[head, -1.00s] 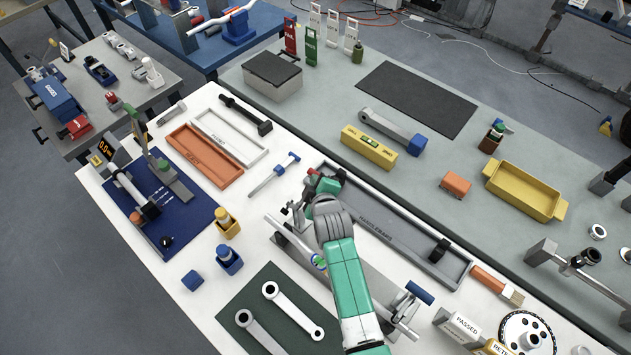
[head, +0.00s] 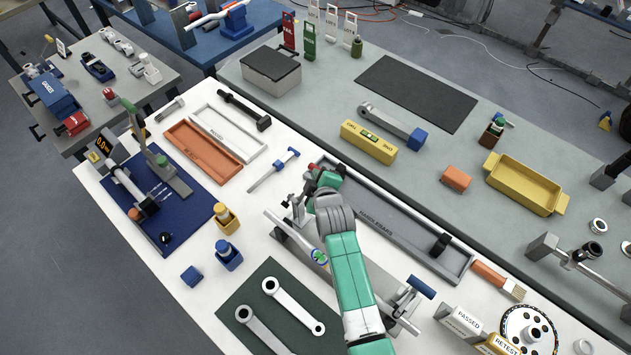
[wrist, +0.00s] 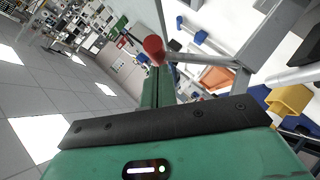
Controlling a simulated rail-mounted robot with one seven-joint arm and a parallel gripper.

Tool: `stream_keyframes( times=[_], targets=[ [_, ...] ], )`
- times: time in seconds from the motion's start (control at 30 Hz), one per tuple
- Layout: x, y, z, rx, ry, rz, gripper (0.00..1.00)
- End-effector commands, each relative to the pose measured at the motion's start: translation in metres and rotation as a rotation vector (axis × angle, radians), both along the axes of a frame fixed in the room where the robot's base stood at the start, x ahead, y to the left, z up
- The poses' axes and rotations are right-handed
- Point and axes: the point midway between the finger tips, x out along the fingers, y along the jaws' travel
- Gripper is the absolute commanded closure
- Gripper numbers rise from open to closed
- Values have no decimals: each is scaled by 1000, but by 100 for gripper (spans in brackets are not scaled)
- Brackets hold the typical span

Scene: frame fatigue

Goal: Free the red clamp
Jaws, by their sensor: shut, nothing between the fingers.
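A small red part (head: 313,169), likely the red clamp's grip, shows at the upper end of the fixture, right beside my gripper (head: 322,180). In the wrist view a red knob (wrist: 153,47) stands just beyond my green gripper body, next to a grey metal arm. I cannot tell whether they touch. My gripper is shut with nothing in it; its fingertips are mostly hidden. A blue-handled clamp (head: 420,287) sits at the fixture's lower right end. A light tube (head: 285,228) lies along the fixture, partly hidden by my arm.
A long grey tray (head: 400,235) lies close behind my arm. A blue-handled tool (head: 273,170) lies to the left. A dark green mat (head: 245,298) with two wrenches is in front. Yellow and blue holders (head: 228,255) stand at left. White table between them is clear.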

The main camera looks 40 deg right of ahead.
Motion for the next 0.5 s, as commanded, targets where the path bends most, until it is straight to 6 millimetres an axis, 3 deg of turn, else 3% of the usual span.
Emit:
stream_keyframes(
  times=[0.03,0.1,0.17,0.5],
  targets=[
    [1,8,19,1,-3,4,100],
    [1,20,36,-1,-8,9,100],
    [-13,25,32,-1,-11,5,100],
    [-65,55,70,-5,-15,7,100]
  ],
)
